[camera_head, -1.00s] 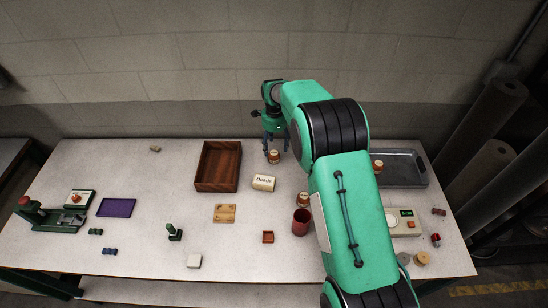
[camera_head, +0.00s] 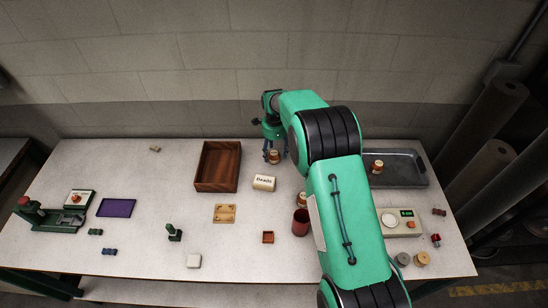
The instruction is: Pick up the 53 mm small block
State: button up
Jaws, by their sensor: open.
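My gripper (camera_head: 275,157) is open at the back middle of the table, its fingers pointing down around or just behind a small brown jar-like piece with a pale band (camera_head: 274,157). I cannot tell whether the fingers touch it. No size marking is readable, so I cannot tell which thing is the 53 mm small block. Block-like things are a white block (camera_head: 194,260) at the front, left of centre, and a small beige block (camera_head: 155,149) at the back left. Both stand apart from my gripper.
A metal tray (camera_head: 408,178) is at the right, a dark red cup (camera_head: 301,225) in front. A green press (camera_head: 48,218) and purple mat (camera_head: 117,207) are at left. My arm hides the middle right.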

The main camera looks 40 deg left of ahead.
aim_at(274, 153)
jog(key=shift+f, duration=1.2)
jog(key=c, duration=1.3)
jog(key=shift+r, duration=5)
